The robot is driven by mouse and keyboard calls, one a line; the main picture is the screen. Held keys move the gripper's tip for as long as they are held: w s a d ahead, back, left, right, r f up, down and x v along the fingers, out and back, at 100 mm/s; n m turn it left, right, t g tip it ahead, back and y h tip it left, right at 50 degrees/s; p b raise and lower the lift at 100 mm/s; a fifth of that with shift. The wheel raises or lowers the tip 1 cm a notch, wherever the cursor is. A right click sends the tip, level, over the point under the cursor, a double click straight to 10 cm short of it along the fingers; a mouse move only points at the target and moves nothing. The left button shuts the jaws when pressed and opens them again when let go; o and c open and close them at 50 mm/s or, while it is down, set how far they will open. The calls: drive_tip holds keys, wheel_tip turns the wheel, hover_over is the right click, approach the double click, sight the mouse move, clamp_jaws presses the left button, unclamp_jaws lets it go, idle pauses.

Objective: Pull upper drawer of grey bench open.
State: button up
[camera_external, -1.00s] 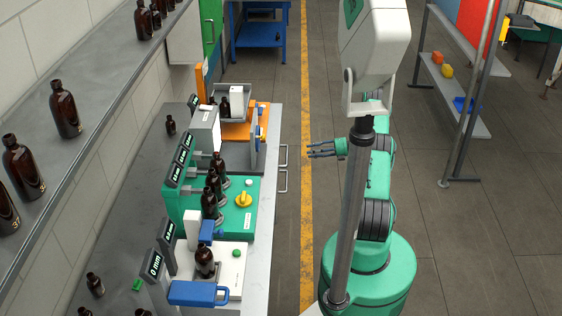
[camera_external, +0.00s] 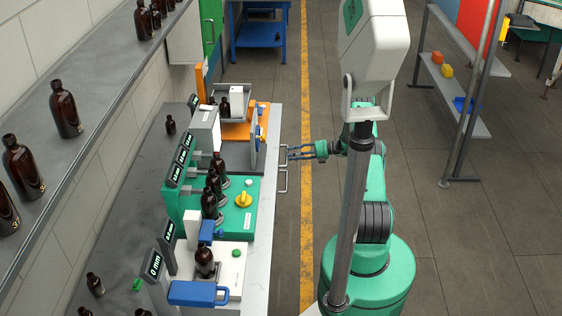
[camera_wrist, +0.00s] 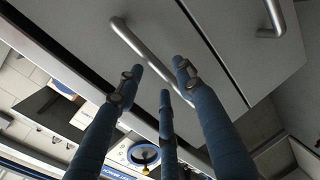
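The grey bench (camera_external: 262,215) runs along the left, with two metal bar handles on its front. One handle (camera_external: 283,155) is in front of my gripper (camera_external: 291,153), and the other (camera_external: 283,181) is nearer the camera. The drawer fronts (camera_wrist: 195,65) look closed in the wrist view. There the near handle (camera_wrist: 128,35) runs diagonally behind my blue fingers, which hide part of it. The fingers of my gripper (camera_wrist: 160,78) are spread apart, with their tips at or very near this bar; contact cannot be told. The other handle (camera_wrist: 279,18) is at the upper right.
On the bench top stand a green device (camera_external: 240,215) with amber bottles, an orange device (camera_external: 240,130) and a white device with a blue part (camera_external: 198,293). Open floor (camera_external: 325,80) with a yellow line lies right of the bench. A shelf rack (camera_external: 455,110) stands at the right.

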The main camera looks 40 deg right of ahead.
drive_tip(key=shift+x, duration=1.8)
clamp_jaws()
